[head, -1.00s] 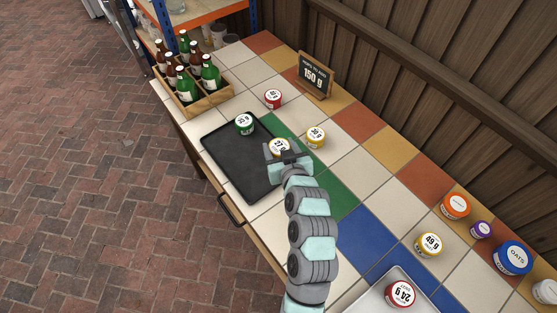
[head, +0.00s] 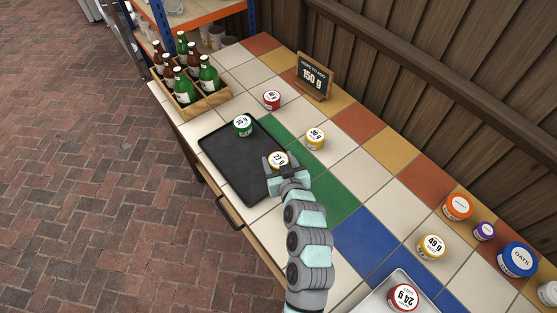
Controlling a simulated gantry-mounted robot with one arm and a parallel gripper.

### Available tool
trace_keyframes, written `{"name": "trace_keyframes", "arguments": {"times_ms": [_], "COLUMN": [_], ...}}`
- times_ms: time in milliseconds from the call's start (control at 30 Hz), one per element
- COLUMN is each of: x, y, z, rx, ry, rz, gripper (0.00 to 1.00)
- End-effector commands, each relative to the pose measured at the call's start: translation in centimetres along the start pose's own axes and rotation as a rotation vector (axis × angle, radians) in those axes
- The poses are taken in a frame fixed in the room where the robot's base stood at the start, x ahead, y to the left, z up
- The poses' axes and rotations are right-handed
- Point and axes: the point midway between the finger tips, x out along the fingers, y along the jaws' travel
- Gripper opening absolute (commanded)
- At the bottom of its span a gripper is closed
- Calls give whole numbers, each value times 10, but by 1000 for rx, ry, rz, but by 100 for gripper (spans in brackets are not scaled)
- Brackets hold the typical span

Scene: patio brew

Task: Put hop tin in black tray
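The black tray (head: 236,167) lies on the tiled counter. A green-sided tin marked 33 g (head: 243,125) sits in its far end. My gripper (head: 279,165) is at the tray's right side, with its fingers around a yellow tin marked 27 g (head: 279,159). It appears shut on this tin; the fingertips are small and partly hidden. The tin is over or in the right part of the tray; I cannot tell whether it touches the bottom. A yellow tin marked 30 g (head: 315,138) and a red tin (head: 272,100) stand on the tiles beyond the tray.
A sign reading 150 g (head: 313,77) stands at the back. A bottle crate (head: 205,104) is beyond the tray. A pale tray (head: 372,302) holds a red 24 g tin (head: 403,297). A yellow 49 g tin (head: 432,246) and several other tubs stand at right.

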Motion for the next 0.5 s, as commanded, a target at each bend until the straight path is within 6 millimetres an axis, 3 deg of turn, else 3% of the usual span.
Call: {"name": "trace_keyframes", "arguments": {"times_ms": [200, 500], "x": [0, -2], "y": [0, 0], "z": [-1, -4], "rx": [0, 1], "ry": [0, 0], "rz": [0, 0], "gripper": [78, 78]}}
